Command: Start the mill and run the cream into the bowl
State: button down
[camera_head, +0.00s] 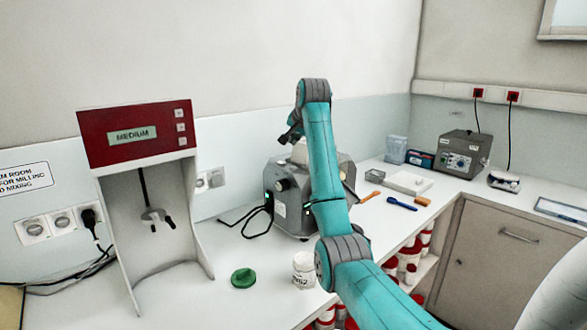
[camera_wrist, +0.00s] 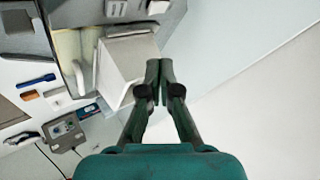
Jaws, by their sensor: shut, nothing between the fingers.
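The grey mill (camera_head: 345,175) stands on the bench behind my arm, which hides much of it. It has a round knob on its left side and a pale block on top. In the wrist view a white block (camera_wrist: 124,62) is close to the left of my gripper (camera_wrist: 153,82), whose fingers are together and empty. In the head view my gripper (camera_head: 290,136) is small and dark, above the mill; I cannot tell whether it touches it. I cannot pick out the bowl with certainty. A white jar (camera_head: 304,272) stands open in front of the mill, beside a green lid (camera_head: 242,278).
A red-topped mixer (camera_head: 135,130) displaying MEDIUM stands at left. A grey box with a dial (camera_head: 463,153) is farther back. Red-and-white tubs (camera_head: 408,259) fill the shelf below.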

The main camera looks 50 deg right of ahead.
aim_at(294, 168)
jog(key=shift+f, duration=3.05)
jog(key=shift+f, duration=0.15)
jog(key=shift+f, duration=0.25)
jog(key=shift+f, duration=0.4)
jog(key=shift+r, duration=0.8)
jog(key=shift+r, duration=0.1)
jog(key=shift+r, duration=2.4)
